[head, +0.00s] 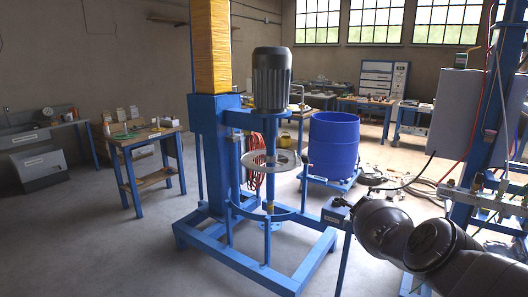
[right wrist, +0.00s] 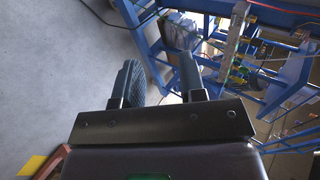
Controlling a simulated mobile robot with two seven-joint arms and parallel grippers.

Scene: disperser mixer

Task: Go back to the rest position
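The disperser mixer stands in the middle of the head view, with a blue column (head: 211,150), a grey motor (head: 272,80) and a blue floor frame (head: 245,268). A round pale disc (head: 271,161) sits around its shaft below the motor. My right arm comes in at the lower right of the head view; its gripper cannot be made out there. In the right wrist view my right gripper (right wrist: 160,78) has its two fingers apart with nothing held between them. My left gripper is in no view.
A blue drum (head: 333,145) is behind the mixer. A blue rack with hoses and a grey cabinet (head: 462,112) is at the right. A workbench (head: 142,140) stands left; floor at front left is clear.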

